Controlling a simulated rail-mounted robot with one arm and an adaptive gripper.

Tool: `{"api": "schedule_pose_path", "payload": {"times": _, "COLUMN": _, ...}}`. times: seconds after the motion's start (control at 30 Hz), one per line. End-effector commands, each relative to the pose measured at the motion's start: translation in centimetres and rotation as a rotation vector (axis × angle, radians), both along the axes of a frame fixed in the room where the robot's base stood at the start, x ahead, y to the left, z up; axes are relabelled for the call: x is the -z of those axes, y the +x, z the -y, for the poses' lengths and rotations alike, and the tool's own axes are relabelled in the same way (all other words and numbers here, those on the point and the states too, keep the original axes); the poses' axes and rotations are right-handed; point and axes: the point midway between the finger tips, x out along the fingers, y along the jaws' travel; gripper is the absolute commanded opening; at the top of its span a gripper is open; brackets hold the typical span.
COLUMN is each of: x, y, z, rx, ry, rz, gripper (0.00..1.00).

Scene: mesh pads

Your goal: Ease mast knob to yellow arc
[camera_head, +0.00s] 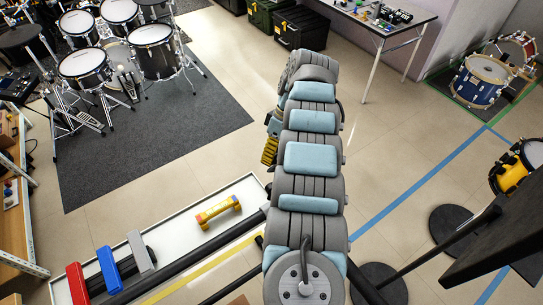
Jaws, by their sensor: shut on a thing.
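My arm, grey with light blue covers, rises through the middle of the view from the bottom edge. My gripper does not show clearly; the arm hides whatever lies beneath it. A small ribbed yellow piece (270,151) shows at the arm's left edge, but I cannot tell what it belongs to. I cannot make out the mast knob or a yellow arc. Black stands with round bases (455,223) are at the right, one pole running slantwise past the arm; no knob can be told on them.
A white tray (170,232) at lower left holds a yellow handled bar (218,211). Red (77,284), blue (110,270) and grey (140,250) blocks stand at its near end. A drum kit (150,50), black cases (301,28), a table (405,16) and drums (479,80) surround open floor.

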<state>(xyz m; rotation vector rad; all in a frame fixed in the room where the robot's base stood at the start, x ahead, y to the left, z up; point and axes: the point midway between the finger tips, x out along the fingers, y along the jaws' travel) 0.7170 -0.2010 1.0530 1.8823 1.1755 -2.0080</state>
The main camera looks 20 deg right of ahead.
Motion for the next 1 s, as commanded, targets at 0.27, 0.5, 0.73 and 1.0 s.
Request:
{"api": "schedule_pose_path", "payload": {"times": 0.27, "x": 0.07, "y": -0.06, "z": 0.02, "rx": 0.0, "ry": 0.0, "rz": -0.002, "gripper": 0.05}}
{"api": "schedule_pose_path", "payload": {"times": 0.5, "x": 0.07, "y": -0.06, "z": 0.02, "rx": 0.0, "ry": 0.0, "rz": -0.002, "gripper": 0.67}}
{"api": "schedule_pose_path", "payload": {"times": 0.73, "x": 0.04, "y": -0.04, "z": -0.01, "rx": -0.001, "ry": 0.0, "rz": -0.001, "gripper": 0.71}}
{"api": "schedule_pose_path", "payload": {"times": 1.0, "x": -0.01, "y": -0.02, "z": -0.04, "rx": 0.0, "ry": 0.0, "rz": -0.002, "gripper": 0.71}}
